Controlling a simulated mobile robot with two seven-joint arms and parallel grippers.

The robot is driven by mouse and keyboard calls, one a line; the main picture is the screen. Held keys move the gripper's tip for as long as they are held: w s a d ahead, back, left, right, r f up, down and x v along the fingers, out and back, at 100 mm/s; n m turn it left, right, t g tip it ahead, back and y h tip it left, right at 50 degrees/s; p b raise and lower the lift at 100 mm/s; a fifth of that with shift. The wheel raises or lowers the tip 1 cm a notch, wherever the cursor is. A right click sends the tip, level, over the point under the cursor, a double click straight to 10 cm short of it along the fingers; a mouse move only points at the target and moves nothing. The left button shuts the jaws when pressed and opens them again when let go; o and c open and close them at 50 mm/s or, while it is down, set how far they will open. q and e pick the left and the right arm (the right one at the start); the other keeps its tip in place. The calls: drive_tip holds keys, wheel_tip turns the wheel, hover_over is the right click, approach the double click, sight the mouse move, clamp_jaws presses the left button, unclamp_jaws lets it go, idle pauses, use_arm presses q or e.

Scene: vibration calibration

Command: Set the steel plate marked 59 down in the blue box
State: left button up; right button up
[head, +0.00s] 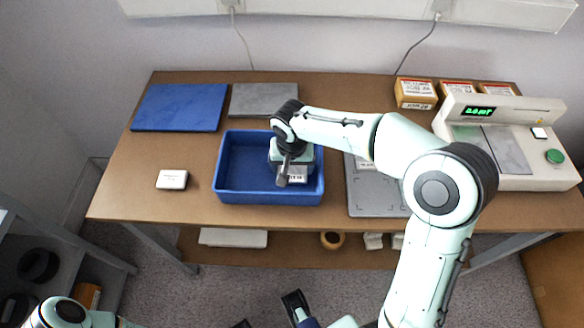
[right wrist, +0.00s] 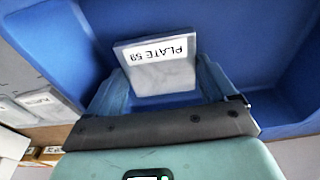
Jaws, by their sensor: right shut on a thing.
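The blue box (head: 228,170) stands open on the table. My right gripper (head: 293,172) reaches down into its right part, as the head view shows. It is shut on a small grey steel block, the steel plate marked 59 (right wrist: 165,75), whose label reads PLATE 59, upside down in the right wrist view. The plate sits between the two fingers, with the blue floor and walls of the box around it. Whether its underside touches the box floor cannot be told.
A blue mat (head: 180,107) and a grey slab (head: 264,99) lie behind the box. A small white block (head: 172,180) lies left of it. A grey plate-like device (head: 376,200) lies to the right, then a machine with a green display (head: 505,140). Small labelled boxes (head: 416,93) stand behind.

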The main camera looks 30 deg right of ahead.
sight(292, 177)
drive_tip(key=shift+f, duration=0.5)
drive_tip(key=shift+f, duration=0.1)
drive_tip(key=o, duration=1.4)
drive_tip(key=shift+f, duration=0.1)
drive_tip(key=shift+r, duration=0.3)
drive_tip(key=r, duration=0.4)
drive_tip(key=s+r+p, duration=0.1)
drive_tip(key=r, duration=0.2)
drive_tip(key=a+r+p, duration=0.1)
drive_tip(key=r, duration=0.3)
drive_tip(key=shift+s+r, duration=0.3)
drive_tip(key=shift+r, duration=0.05)
